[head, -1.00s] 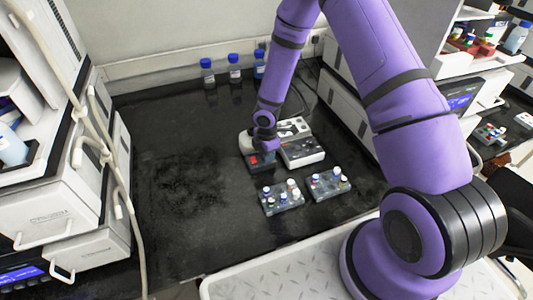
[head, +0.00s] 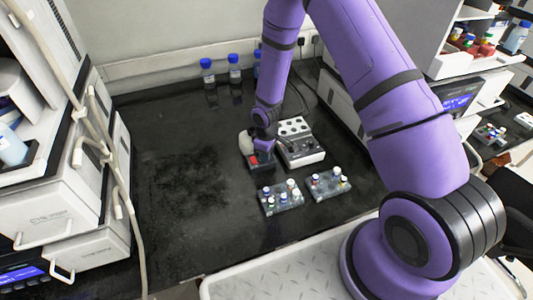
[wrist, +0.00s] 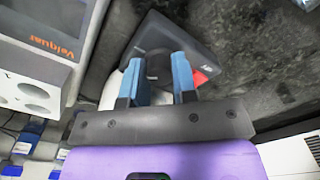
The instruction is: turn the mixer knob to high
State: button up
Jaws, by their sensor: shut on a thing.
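The mixer (head: 247,141) stands on the black bench near its middle, a small dark-fronted device with a white rear part and a red switch (head: 254,160). In the wrist view its dark body (wrist: 196,50) lies beyond the fingers, and the red switch (wrist: 200,78) shows just right of them. My gripper (wrist: 161,62) reaches down onto the mixer. Its two blue fingers stand apart, shut on the knob, which is mostly hidden between them. I cannot read the knob's setting.
A white block with dark wells (head: 294,127) stands close to the mixer's right. Two small vial racks (head: 281,197) (head: 328,183) stand in front. Blue-capped bottles (head: 234,70) line the back wall. The bench's left part is clear.

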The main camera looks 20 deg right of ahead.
jog(key=m, duration=0.6)
dwell(0.7)
jog(key=o, duration=0.7)
jog(key=shift+c, duration=0.2)
jog(key=shift+r, duration=0.15)
notch_tip(320, 180, up, 11)
jog(key=shift+f, duration=0.2)
